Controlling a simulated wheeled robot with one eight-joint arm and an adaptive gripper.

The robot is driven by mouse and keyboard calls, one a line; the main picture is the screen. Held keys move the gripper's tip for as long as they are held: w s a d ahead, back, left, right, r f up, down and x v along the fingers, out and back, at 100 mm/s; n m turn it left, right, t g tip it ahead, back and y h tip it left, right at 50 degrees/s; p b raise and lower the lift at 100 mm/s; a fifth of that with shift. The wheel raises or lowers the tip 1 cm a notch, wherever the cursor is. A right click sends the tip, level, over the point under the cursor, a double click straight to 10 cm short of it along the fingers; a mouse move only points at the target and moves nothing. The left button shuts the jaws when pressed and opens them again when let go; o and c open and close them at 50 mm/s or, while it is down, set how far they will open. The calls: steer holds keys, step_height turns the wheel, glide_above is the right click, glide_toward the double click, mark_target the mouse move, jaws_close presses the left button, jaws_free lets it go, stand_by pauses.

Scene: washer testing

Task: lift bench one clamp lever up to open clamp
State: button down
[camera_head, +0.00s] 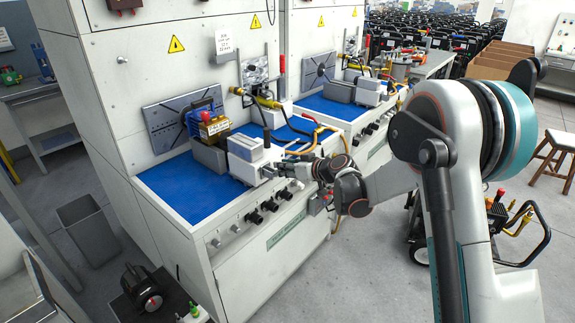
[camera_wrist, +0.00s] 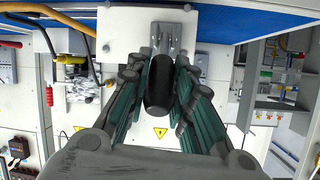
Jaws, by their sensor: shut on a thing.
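The black clamp lever grip (camera_wrist: 159,88) lies between the green-padded fingers of my gripper (camera_wrist: 166,64) in the wrist view, and the gripper is shut on it. A metal bracket (camera_wrist: 168,36) joins the lever to a white block. In the head view my gripper (camera_head: 277,171) is at the front edge of bench one (camera_head: 180,190), beside the white and grey clamp block (camera_head: 249,152). The lever itself is too small and covered to make out there, and I cannot tell the lever's angle.
Yellow hoses (camera_head: 305,143) run close to my gripper. Knobs (camera_head: 270,205) line the bench front. A second bench (camera_head: 345,105) stands behind. A grey bin (camera_head: 92,230) is on the floor.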

steer(key=w+a+r+g+h+p, duration=0.1)
steer(key=p, duration=0.1)
steer(key=a+r+g+h+p, duration=0.1)
steer(key=g+h+p, duration=0.1)
steer(key=shift+w+a+r+h, duration=0.15)
steer(key=shift+w+r+h, duration=0.05)
steer(key=shift+w+h, duration=0.15)
steer(key=shift+w+a+r+g+h+p, duration=0.15)
steer(key=shift+w+a+g+h+p, duration=0.45)
steer(key=shift+h+p, duration=0.35)
steer(key=shift+w+a+g+h+p, duration=0.35)
steer(key=shift+a+g+h+p, duration=0.25)
steer(key=shift+g+h+p, duration=0.25)
steer(key=c, duration=1.4)
jaws_free()
steer(key=shift+a, duration=0.1)
steer(key=v, duration=1.1)
steer(key=shift+r, duration=0.4)
